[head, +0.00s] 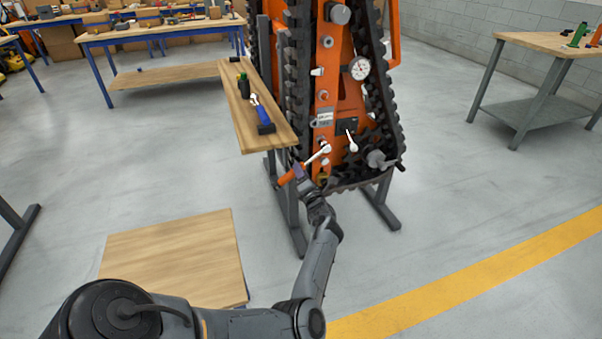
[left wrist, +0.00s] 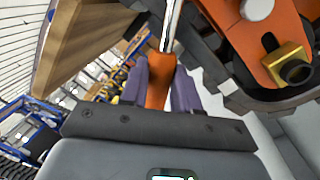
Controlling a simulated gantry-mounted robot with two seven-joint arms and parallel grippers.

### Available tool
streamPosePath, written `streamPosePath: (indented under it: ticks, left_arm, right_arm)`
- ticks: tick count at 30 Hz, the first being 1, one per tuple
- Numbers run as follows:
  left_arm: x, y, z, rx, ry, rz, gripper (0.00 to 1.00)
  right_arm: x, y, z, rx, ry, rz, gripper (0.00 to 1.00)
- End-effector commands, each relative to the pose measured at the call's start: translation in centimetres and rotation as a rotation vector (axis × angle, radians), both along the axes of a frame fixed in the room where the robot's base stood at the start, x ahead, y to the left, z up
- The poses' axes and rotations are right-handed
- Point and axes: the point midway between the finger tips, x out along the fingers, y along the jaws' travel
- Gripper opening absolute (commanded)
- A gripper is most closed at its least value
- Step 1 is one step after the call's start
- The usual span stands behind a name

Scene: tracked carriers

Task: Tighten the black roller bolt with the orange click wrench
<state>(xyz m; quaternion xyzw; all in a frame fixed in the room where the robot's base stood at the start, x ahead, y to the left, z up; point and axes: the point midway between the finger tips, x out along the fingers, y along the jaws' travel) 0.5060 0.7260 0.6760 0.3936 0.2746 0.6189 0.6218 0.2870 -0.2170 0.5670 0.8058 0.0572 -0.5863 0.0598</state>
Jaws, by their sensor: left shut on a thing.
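My left gripper (head: 302,174) is shut on the orange handle of the click wrench (head: 287,178), beside the lower part of the orange tracked carrier (head: 345,100). In the left wrist view the orange handle (left wrist: 158,88) sits between the purple fingers, and its silver shaft runs up out of the picture. The wrench's silver head (head: 326,148) lies over the carrier's lower plate. Whether it touches a bolt I cannot tell. A black round part, perhaps the roller bolt (left wrist: 297,71), sits in a yellow block at the right of the wrist view. My right gripper is out of view.
A dial gauge (head: 359,68) and a white lever (head: 351,140) show on the carrier. A low wooden board (head: 175,255) lies at lower left.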

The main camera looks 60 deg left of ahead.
Motion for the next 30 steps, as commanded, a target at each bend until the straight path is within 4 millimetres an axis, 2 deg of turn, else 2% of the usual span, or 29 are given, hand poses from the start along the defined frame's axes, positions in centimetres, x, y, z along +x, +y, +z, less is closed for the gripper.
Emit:
streamPosePath:
  ticks: [13,30]
  left_arm:
    - [-0.5,0.1,1.2,0.012,0.083,0.0,0.0]
    - [-0.7,0.1,1.4,0.015,0.111,0.001,0.0]
  right_arm:
    - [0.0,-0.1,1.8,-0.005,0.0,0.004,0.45]
    - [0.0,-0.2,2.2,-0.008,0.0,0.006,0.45]
